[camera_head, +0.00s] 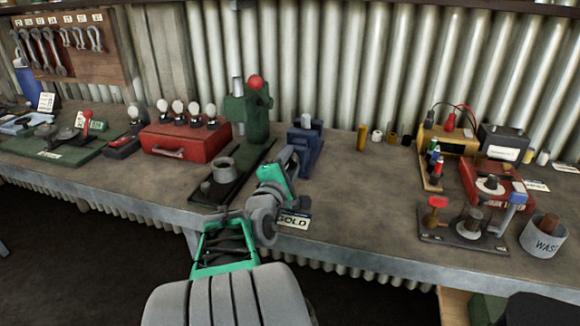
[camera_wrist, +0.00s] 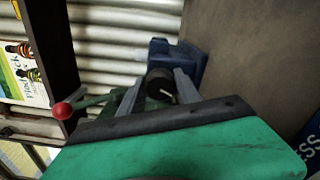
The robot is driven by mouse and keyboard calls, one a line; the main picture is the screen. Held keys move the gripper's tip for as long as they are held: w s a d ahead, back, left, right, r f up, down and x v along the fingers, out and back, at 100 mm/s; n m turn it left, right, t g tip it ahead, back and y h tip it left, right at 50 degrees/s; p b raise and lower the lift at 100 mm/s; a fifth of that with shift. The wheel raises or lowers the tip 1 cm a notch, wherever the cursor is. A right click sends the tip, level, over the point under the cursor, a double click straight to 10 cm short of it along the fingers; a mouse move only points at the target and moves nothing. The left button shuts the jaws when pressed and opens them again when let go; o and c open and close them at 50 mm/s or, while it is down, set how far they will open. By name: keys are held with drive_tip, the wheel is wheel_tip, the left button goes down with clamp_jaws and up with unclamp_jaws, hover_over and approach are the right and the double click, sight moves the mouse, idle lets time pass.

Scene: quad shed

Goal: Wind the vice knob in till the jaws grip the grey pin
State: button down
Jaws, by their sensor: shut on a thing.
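The blue vice (camera_head: 308,150) stands on the bench, a little right of the middle in the head view. The grey pin (camera_head: 306,121) shows upright at its top; I cannot tell the gap between it and the jaws. In the wrist view the vice (camera_wrist: 178,62) lies beyond my fingers. The black vice knob (camera_wrist: 159,84), with a white mark on its face, sits between my two grey fingers. My gripper (camera_head: 289,157) is shut on the knob at the vice's near side. In the head view my gripper hides the knob. The pin is not clear in the wrist view.
A green press (camera_head: 257,118) with a red ball handle stands close left of the vice. A "GOLD" card (camera_head: 293,221) lies near the bench's front edge. Several small cylinders stand right of the vice. Bare bench (camera_head: 365,205) lies to the right.

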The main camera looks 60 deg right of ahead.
drive_tip(key=shift+m+b, duration=0.6)
drive_tip(key=shift+m, duration=0.6)
drive_tip(key=c, duration=0.9)
unclamp_jaws()
drive_tip(key=shift+o, duration=0.2)
drive_tip(key=a, duration=0.5)
drive_tip(key=s+a, duration=0.1)
drive_tip(key=a, duration=0.1)
drive_tip(key=shift+s+a, duration=0.1)
drive_tip(key=shift+a, duration=0.3)
